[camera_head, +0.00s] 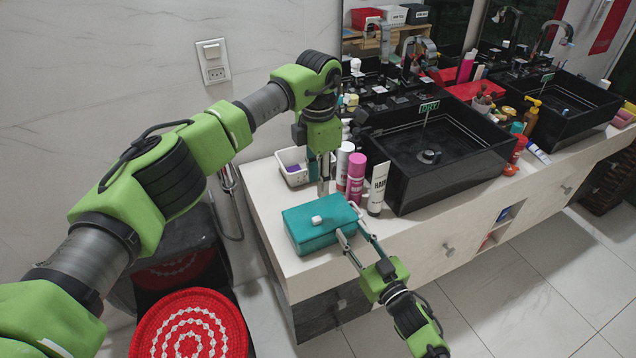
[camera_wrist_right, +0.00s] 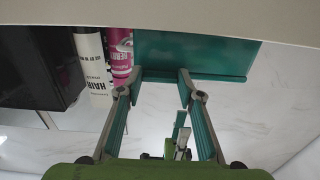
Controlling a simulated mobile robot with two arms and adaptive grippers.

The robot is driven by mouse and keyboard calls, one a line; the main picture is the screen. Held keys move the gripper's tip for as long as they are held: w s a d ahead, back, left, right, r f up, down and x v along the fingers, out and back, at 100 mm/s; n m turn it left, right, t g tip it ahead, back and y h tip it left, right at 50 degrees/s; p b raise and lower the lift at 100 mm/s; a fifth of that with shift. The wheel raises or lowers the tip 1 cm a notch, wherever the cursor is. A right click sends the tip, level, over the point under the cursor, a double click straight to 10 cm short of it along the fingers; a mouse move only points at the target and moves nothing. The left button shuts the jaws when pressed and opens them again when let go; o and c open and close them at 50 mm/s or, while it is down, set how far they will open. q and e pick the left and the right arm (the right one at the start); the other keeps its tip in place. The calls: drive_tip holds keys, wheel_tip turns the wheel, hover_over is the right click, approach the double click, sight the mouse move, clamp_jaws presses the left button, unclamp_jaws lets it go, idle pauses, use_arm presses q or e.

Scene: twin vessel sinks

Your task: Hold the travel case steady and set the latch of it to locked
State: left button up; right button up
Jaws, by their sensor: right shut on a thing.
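The teal travel case (camera_head: 316,231) lies on the white counter near its front left corner, with its lid down. A small white block (camera_head: 317,220), which looks like the latch, sits on top of the lid; I cannot read its setting. My right gripper (camera_head: 349,221) is shut on the case, its two fingers at the case's right side. In the right wrist view the case (camera_wrist_right: 195,55) shows at the fingertips (camera_wrist_right: 160,73). My left gripper (camera_head: 323,188) points down just behind the case, apart from the latch; its jaw state is unclear.
Pink (camera_head: 356,178) and white (camera_head: 378,188) bottles stand close behind the case on the right. A white bin (camera_head: 293,165) stands behind it. A black sink (camera_head: 440,155) is to the right. The counter in front of the sink is clear.

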drive_tip(key=o, duration=1.4)
drive_tip(key=shift+d, duration=0.1)
